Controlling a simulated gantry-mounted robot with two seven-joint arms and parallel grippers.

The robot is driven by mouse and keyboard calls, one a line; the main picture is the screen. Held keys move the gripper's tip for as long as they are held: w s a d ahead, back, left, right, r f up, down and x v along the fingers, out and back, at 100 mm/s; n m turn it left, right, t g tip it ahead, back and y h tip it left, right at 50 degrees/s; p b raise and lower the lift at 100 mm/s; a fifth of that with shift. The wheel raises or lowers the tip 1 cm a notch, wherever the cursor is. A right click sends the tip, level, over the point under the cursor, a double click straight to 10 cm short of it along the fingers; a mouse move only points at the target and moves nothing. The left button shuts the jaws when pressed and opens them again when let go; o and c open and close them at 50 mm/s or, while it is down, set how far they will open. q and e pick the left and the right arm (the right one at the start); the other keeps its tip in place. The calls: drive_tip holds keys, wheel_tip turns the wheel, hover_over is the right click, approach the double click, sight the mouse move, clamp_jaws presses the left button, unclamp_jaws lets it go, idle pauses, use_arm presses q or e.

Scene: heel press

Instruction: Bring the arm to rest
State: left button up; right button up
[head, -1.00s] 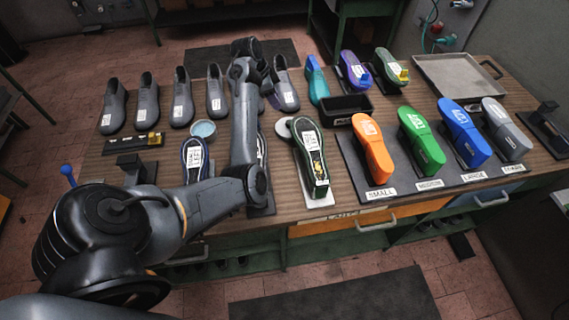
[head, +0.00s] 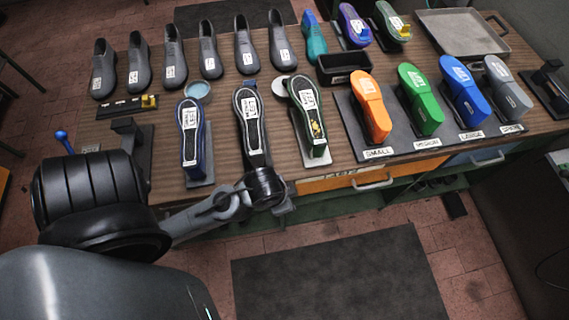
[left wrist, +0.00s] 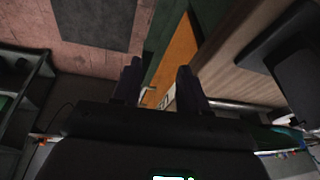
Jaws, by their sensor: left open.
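My left arm (head: 215,209) comes in from the left in the head view. Its far end is at the bench's front edge, in front of the middle shoe last on its stand (head: 251,125). My left gripper (left wrist: 160,85) shows in the left wrist view with its two dark fingers apart and nothing between them. Behind the fingers are the orange drawer (left wrist: 172,55) and the floor. In the head view the fingers cannot be made out. My right gripper is in neither view.
The wooden bench (head: 226,85) carries a back row of grey lasts (head: 172,62), a blue-edged last (head: 190,130), a green-edged last (head: 310,115), coloured lasts such as the orange one (head: 370,105), a black bin (head: 343,68) and a metal tray (head: 462,45). A dark floor mat (head: 335,275) lies clear in front.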

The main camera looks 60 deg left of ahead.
use_arm(q)
drive_tip(key=shift+s+d+r+h, duration=0.1)
drive_tip(key=shift+s+d+h, duration=0.05)
drive_tip(key=shift+s+d, duration=0.4)
drive_tip(key=shift+s+d+r+h, duration=0.15)
drive_tip(key=shift+s+d, duration=0.2)
drive_tip(key=shift+d, duration=0.35)
wheel_tip(320, 180, up, 25)
drive_tip(key=p, duration=2.4)
drive_tip(key=shift+f+p, duration=0.2)
drive_tip(key=shift+p, duration=0.1)
drive_tip(key=shift+f, duration=0.15)
drive_tip(key=shift+a, duration=0.1)
